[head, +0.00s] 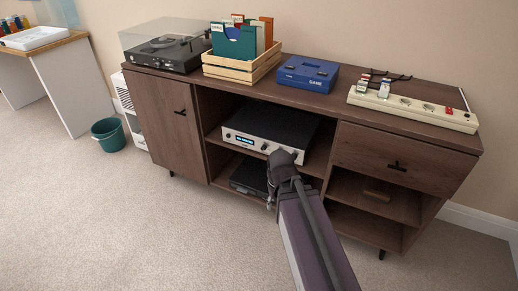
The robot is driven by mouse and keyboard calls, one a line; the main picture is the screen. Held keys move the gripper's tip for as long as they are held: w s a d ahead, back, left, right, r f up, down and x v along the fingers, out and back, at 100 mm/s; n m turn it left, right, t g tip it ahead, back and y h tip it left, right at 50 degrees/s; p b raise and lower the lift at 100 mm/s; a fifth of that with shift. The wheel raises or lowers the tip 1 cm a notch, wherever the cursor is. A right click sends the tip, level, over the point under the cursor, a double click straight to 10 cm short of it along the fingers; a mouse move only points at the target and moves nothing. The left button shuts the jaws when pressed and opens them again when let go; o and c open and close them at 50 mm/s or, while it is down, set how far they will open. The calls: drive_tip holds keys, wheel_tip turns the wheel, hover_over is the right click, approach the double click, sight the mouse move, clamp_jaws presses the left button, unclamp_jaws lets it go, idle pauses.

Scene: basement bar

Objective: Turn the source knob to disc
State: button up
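The silver-fronted amplifier (290,122) sits on the upper middle shelf of the cabinet, with a small lit blue display (245,141) on its front. Small knobs show on the front, one near the left end and one right of the display (264,147). Labels are too small to read, so I cannot tell which is the source knob or where it points. My gripper (281,160) is at the right part of the amplifier's front and hides it. I cannot tell whether it touches a knob or whether its fingers are open.
The dark wooden cabinet (163,115) has a black device (248,176) on the shelf below. On top are a turntable (165,50), a wooden crate (240,70), a blue box (307,74) and a cream power strip (415,107). A green bin (108,135) stands left; carpet in front is clear.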

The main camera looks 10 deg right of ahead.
drive_tip(key=shift+o, duration=0.6)
drive_tip(key=shift+d, duration=0.15)
drive_tip(key=m+t+h+b, duration=0.7)
drive_tip(key=t+h, duration=0.2)
drive_tip(key=t, duration=0.1)
approach(263, 149)
drive_tip(key=v, duration=0.5)
drive_tip(key=shift+d, duration=0.1)
drive_tip(key=b+x, duration=0.5)
drive_tip(key=x, duration=0.8)
drive_tip(key=shift+w+d+f, duration=0.1)
drive_tip(key=shift+w+f, duration=0.05)
drive_tip(key=shift+w, duration=0.25)
clamp_jaws()
